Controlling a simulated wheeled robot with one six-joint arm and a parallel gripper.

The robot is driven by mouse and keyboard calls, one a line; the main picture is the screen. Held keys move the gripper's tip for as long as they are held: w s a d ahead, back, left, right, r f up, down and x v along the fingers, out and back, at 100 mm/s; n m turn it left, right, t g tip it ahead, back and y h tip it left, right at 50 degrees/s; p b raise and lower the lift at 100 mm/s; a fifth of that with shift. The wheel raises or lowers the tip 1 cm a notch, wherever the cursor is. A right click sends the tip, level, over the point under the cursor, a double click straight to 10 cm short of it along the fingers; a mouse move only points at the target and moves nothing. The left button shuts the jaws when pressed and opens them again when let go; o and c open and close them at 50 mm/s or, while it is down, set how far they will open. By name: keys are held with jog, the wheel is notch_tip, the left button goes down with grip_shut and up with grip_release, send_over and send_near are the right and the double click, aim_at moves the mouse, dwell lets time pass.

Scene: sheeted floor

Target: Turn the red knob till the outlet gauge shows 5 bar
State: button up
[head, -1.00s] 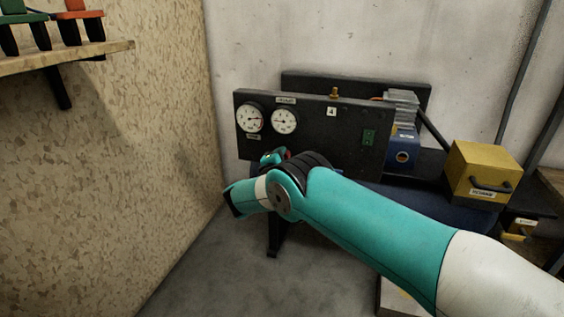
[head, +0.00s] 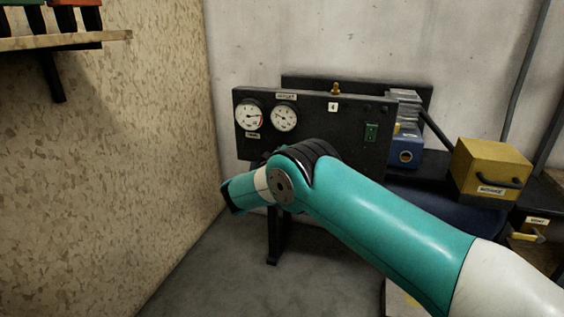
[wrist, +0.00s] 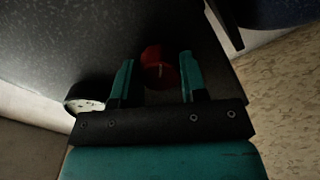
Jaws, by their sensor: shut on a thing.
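My gripper is shut on the knob. In the head view my arm hides the knob and the fingers. The dark panel (head: 350,160) carries two round white gauges. The right gauge (head: 285,117) has a label above it that seems to read OUTLET; its needle points to the upper left, and its figures are too small to read. The left gauge (head: 249,115) has its label below and a red arc at its right. A gauge rim (wrist: 88,102) shows in the wrist view.
A blue device (head: 405,148) and a yellow box (head: 489,169) stand to the right. A chipboard wall (head: 110,180) closes the left side, with a shelf (head: 70,41) above.

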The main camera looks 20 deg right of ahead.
jog(key=shift+d+m+b, duration=0.2)
jog(key=shift+m+b, duration=0.1)
jog(key=shift+m, duration=0.4)
jog(key=o, duration=0.9)
jog(key=shift+a, duration=0.1)
